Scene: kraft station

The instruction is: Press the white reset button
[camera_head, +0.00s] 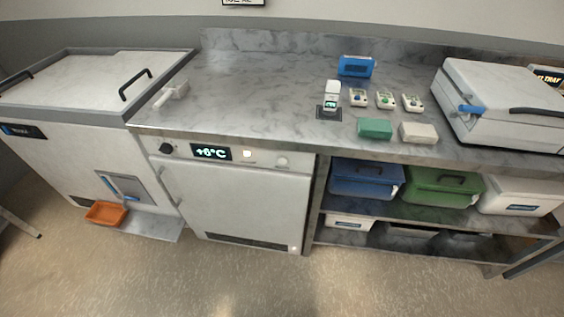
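A white under-counter cabinet (235,198) with a control panel stands left of centre. Its panel carries a black knob (166,148), a display (211,152) reading about +6°C, a small bright white square (247,154) and a round white button or knob (282,161). No label is readable beside the two white parts, so I cannot tell which is the reset button. Neither of my grippers is in view.
Above, the marble counter (250,85) holds a small upright device (331,95), several small meters, a green box (375,128) and a white box (418,132). A chest unit (90,85) stands left. An orange tray (106,214) sits low. Floor in front is clear.

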